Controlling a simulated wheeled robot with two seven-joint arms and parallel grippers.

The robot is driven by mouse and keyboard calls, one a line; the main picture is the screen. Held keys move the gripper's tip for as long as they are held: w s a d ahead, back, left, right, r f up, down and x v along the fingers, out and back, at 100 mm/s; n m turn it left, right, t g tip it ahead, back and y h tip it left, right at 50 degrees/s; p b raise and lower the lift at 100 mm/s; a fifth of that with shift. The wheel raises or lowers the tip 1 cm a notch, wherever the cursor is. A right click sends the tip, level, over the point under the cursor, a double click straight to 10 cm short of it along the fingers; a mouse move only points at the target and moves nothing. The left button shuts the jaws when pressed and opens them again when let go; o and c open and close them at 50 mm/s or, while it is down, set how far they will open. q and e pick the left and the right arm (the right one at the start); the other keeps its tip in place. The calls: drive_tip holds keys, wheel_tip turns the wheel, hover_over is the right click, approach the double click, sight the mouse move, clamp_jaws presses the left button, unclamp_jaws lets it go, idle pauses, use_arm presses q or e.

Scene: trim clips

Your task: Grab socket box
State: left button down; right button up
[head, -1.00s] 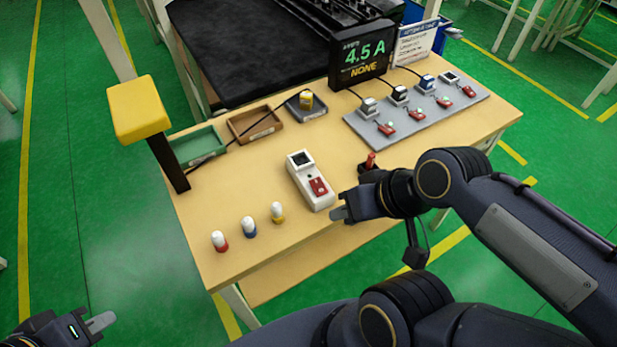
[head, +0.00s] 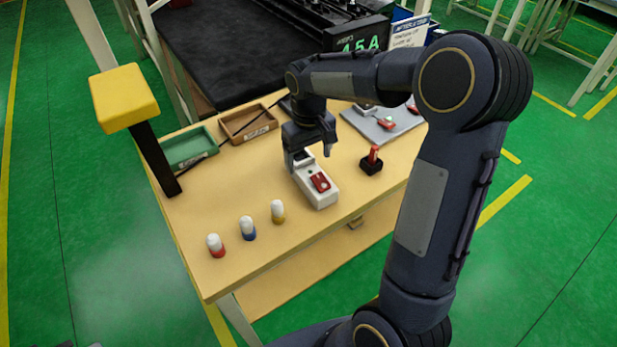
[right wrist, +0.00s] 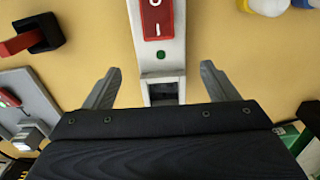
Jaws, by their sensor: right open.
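The socket box is the white box (head: 321,194) with a red rocker switch, lying on the wooden table. Its dark socket end is partly hidden by my right gripper (head: 308,153), which is over that far end, pointing down. In the right wrist view the open fingers (right wrist: 160,78) stand on either side of the box (right wrist: 165,52), with gaps on both sides. The box shows its red switch, a green light and the dark socket end between the fingers.
Three white-topped pegs with red (head: 216,246), blue (head: 247,228) and yellow (head: 277,211) bases stand left of the box. A black block with a red lever (head: 372,161) is to its right. Green (head: 188,148) and brown (head: 248,122) trays, a grey plug board (head: 382,127) and a yellow-topped post (head: 124,97) surround it.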

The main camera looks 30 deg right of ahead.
sight(308, 170)
wheel_tip(308, 170, down, 6)
drive_tip(key=shift+a+r+p, duration=0.1)
drive_tip(key=shift+p, duration=0.25)
drive_tip(key=c, duration=1.3)
drive_tip(key=shift+r, duration=0.1)
